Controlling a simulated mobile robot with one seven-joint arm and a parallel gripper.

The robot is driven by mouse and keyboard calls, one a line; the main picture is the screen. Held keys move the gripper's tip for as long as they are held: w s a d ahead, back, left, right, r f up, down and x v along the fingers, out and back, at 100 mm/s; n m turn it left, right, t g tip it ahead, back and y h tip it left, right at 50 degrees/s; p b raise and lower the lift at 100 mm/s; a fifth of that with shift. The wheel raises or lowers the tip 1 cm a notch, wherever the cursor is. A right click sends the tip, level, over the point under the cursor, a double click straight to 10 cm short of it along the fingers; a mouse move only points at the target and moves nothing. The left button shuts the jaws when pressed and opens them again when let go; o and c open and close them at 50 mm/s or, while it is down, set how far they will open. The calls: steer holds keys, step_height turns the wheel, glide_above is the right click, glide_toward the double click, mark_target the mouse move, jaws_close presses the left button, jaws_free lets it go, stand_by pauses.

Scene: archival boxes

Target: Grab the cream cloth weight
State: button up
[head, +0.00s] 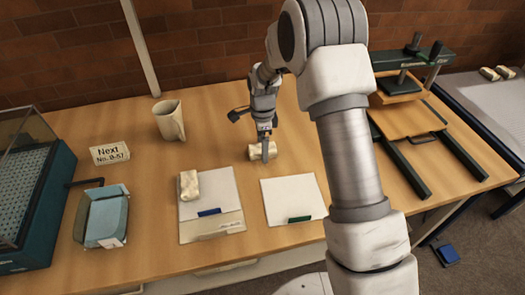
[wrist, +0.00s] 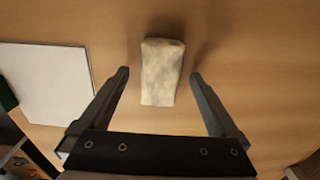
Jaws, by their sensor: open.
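A cream cloth weight (head: 257,152) lies on the wooden table beneath my gripper (head: 265,140). In the wrist view the same cream cloth weight (wrist: 162,72) lies lengthwise ahead of and partly between my open fingers (wrist: 158,76), with a gap on either side. The fingers hold nothing. A second cream cloth weight (head: 189,185) lies on the left white folder with the blue tab. Two more pale weights (head: 497,73) lie on a separate grey surface at the far right.
A folder with a green tab (head: 290,198) lies in front of my gripper. A press (head: 408,120) stands right. Bare wood surrounds the near weight.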

steer(key=shift+c, duration=0.3)
jaws_close()
steer(key=shift+r, duration=0.1)
